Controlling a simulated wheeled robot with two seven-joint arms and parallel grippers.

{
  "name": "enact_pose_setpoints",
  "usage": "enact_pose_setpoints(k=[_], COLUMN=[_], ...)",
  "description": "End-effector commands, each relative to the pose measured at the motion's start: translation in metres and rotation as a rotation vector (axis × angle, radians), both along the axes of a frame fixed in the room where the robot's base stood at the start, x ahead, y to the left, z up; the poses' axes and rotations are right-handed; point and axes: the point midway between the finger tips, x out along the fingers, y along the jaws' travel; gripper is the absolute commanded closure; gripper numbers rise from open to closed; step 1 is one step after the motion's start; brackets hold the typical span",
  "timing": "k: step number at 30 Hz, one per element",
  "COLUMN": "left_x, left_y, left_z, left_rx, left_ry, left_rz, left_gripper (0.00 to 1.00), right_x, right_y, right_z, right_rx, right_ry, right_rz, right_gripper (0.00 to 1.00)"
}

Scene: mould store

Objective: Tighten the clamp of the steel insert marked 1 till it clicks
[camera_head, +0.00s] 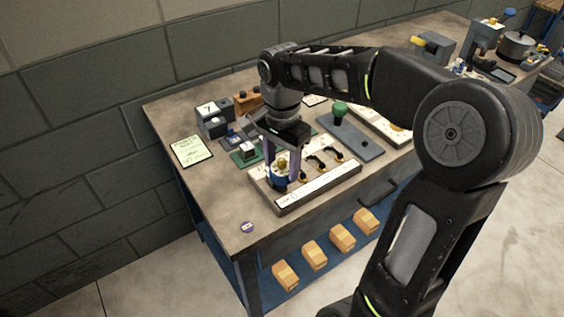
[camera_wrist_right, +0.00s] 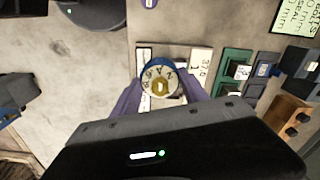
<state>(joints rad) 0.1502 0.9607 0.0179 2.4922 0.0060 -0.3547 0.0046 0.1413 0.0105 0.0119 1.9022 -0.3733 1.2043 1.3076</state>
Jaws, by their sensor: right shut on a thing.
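My right gripper (camera_head: 281,168) points down over the front tray and is shut on a round dial (camera_head: 281,161). The dial also shows in the right wrist view (camera_wrist_right: 160,79), between the purple fingers of my right gripper (camera_wrist_right: 161,88). It has a blue rim, a pale face with dark characters and a gold centre. Its underside is hidden, so I cannot tell whether it touches the tray (camera_head: 318,192). Several black and yellow pieces (camera_head: 322,160) lie in the tray to its right. I cannot make out a steel insert marked 1 or its clamp. My left gripper is not in view.
A grey block marked 7 (camera_head: 211,117), a green plate (camera_head: 245,157) and a note (camera_head: 191,150) are behind the tray. A green knob (camera_head: 340,109) stands on a grey plate. A purple disc (camera_head: 247,227) lies near the bench's front left corner, with bare bench around it.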

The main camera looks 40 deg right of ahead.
Motion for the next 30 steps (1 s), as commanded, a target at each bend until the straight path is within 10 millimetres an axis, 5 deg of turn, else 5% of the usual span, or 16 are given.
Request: enact_pose_setpoints(k=[5,30], left_x=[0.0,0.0], left_y=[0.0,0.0], left_z=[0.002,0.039], left_rx=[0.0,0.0], left_ry=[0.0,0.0], left_rz=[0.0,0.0], left_gripper=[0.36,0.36], right_x=[-0.004,-0.001], right_y=[0.001,0.0], right_z=[-0.002,0.047], right_rx=[0.003,0.001], right_ry=[0.017,0.005], right_rz=[-0.001,0.0], right_gripper=[1.0,1.0])
